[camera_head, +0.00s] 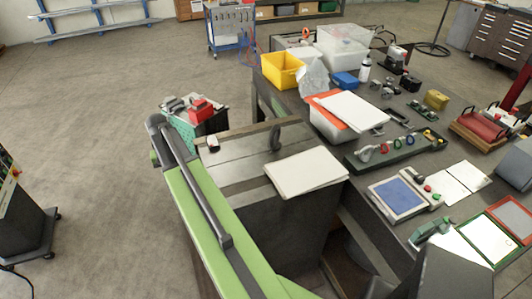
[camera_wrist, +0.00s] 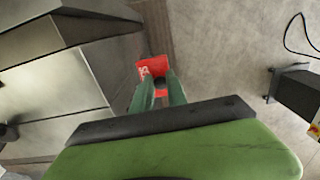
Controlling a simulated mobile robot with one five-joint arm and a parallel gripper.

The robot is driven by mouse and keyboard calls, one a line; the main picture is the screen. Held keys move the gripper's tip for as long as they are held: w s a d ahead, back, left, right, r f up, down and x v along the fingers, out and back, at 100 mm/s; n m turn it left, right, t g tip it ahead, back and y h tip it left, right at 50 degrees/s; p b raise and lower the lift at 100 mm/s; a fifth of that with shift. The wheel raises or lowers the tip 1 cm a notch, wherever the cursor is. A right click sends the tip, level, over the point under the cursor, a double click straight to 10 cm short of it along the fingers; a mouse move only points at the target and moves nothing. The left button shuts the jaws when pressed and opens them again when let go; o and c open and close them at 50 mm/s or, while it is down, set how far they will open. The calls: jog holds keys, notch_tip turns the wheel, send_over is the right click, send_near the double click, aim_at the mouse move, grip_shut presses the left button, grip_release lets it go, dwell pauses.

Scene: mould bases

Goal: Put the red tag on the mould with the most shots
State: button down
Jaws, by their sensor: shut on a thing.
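In the wrist view, my gripper (camera_wrist: 160,84) has two teal fingers closed on the red tag (camera_wrist: 151,66), which carries white marks. The tag hangs over a dark strip beside large grey panels (camera_wrist: 65,80). In the head view, my green arm reaches up the left side, and I cannot make out the fingers or held tag. A small white and dark red thing (camera_head: 212,145) lies on a grey top (camera_head: 240,158) beside the arm. I cannot tell which things are the moulds, and no shot counts can be read.
A pale flat sheet or pad (camera_head: 305,172) lies right of the grey top. A teal crate (camera_head: 207,126) with red and grey things stands beyond my arm. The right bench holds a yellow bin (camera_head: 282,70) and many tools. Open floor lies left; a dark cart (camera_head: 28,225) stands there.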

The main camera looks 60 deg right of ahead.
jog(key=s+d, duration=0.6)
jog(key=d, duration=0.3)
jog(key=s+d, duration=0.7)
jog(key=d, duration=0.2)
jog(key=s+d, duration=0.7)
jog(key=d, duration=0.2)
jog(key=s+d, duration=0.1)
jog(key=s+d+f+b, duration=0.1)
jog(key=d, duration=0.1)
jog(key=shift+s+d, duration=0.3)
jog(key=shift+s, duration=0.05)
jog(key=shift+r, duration=0.25)
jog(key=shift+f, duration=0.25)
jog(key=c, duration=1.3)
grip_release()
jog(key=shift+r, duration=0.1)
jog(key=shift+r, duration=0.1)
notch_tip(320, 180, up, 12)
jog(key=p, duration=1.2)
jog(key=shift+r, duration=0.1)
